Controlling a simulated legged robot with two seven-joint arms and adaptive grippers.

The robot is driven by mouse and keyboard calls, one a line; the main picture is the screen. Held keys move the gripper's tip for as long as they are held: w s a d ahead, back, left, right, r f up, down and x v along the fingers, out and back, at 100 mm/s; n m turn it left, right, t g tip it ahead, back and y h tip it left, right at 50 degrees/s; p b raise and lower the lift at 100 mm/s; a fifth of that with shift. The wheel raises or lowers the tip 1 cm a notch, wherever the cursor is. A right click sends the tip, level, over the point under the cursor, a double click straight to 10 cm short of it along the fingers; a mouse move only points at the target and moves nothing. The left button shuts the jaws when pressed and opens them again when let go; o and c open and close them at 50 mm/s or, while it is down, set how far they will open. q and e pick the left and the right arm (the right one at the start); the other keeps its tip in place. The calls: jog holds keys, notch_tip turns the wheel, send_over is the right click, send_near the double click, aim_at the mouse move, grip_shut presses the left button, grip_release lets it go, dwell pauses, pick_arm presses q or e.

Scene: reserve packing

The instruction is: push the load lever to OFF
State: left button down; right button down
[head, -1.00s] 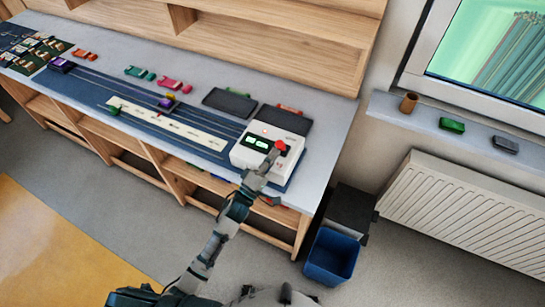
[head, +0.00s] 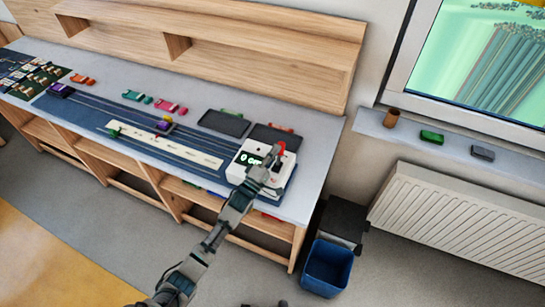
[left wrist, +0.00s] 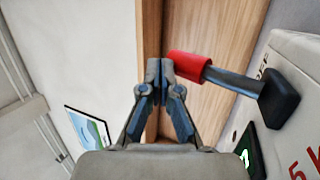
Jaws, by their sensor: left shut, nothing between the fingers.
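The load lever (head: 281,147) has a red grip and stands on a white box (head: 242,172) with a green-lit display. In the left wrist view, its red grip (left wrist: 188,66) sits on a dark shaft that runs to a black mount on the box face. The letters OFF (left wrist: 263,66) are printed beside the mount. My left gripper (head: 270,163) is shut and empty at the lever. In the left wrist view, its fingertips (left wrist: 160,68) are just left of the red grip's end; I cannot tell whether they touch.
The box stands at the right end of a grey-topped bench (head: 310,185), beside a blue track board (head: 75,112). Two dark trays (head: 224,122) lie behind it. A blue bin (head: 327,267) and a radiator (head: 450,218) are to the right.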

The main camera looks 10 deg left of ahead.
pick_arm(q)
jog(key=shift+w+d+b, duration=0.25)
jog(key=shift+w+b, duration=0.1)
jog(key=shift+w, duration=0.4)
jog(key=shift+r, duration=0.1)
